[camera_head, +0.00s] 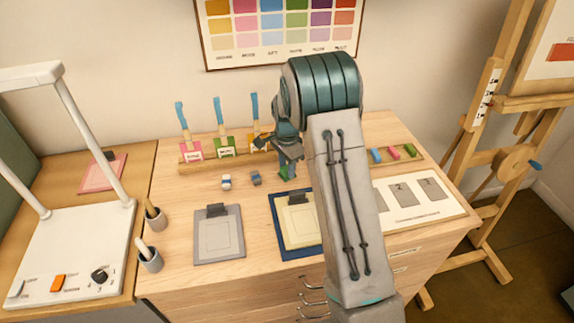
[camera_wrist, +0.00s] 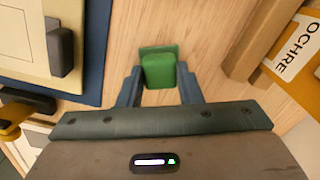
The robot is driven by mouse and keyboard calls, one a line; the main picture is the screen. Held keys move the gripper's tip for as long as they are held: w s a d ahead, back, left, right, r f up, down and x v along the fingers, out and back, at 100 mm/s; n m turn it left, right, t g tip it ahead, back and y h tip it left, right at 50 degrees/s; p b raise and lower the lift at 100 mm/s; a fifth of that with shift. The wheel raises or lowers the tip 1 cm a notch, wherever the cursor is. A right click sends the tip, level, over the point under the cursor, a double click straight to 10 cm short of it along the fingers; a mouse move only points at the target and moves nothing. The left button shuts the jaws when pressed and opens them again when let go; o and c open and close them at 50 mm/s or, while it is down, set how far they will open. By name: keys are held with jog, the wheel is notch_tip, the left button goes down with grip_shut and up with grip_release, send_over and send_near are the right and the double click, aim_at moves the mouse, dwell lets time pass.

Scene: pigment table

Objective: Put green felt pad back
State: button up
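A green block (camera_wrist: 160,70), which looks like the green felt pad, lies between the two fingers of my gripper (camera_wrist: 161,84) in the wrist view. A flatter green part shows just beyond it. The fingers flank the block closely on both sides; whether they press on it is unclear. In the head view my gripper (camera_head: 287,160) points down at the table, behind the dark mat, with a bit of green (camera_head: 286,173) at its tips. I cannot tell if the block touches the wood. Two small blocks, one blue and white (camera_head: 226,182) and one blue-grey (camera_head: 256,178), lie to its left.
A wooden rack with labelled brushes (camera_head: 224,145) stands just behind; its ochre label (camera_wrist: 298,48) is close in the wrist view. A grey pad (camera_head: 219,236) and a blue-edged mat (camera_head: 277,240) lie in front. A tray (camera_head: 422,159) at right holds small coloured blocks.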

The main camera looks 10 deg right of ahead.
jog(key=o, duration=0.4)
jog(key=shift+f, duration=0.1)
notch_tip(320, 180, up, 12)
jog(key=b, duration=0.1)
jog(key=s+r+n+t, duration=0.1)
jog(key=s+r+n, duration=0.6)
jog(key=s, duration=0.7)
jog(key=s+n, duration=0.2)
jog(key=s, duration=0.4)
jog(key=s+f+n+t, duration=0.1)
jog(key=s+n, duration=0.1)
jog(key=s, duration=0.4)
jog(key=s+n+t, duration=0.1)
jog(key=s+n, duration=0.1)
jog(key=s, duration=0.4)
jog(key=shift+s+f+n, duration=0.1)
jog(key=shift+f+n, duration=0.15)
jog(key=shift+n, duration=0.05)
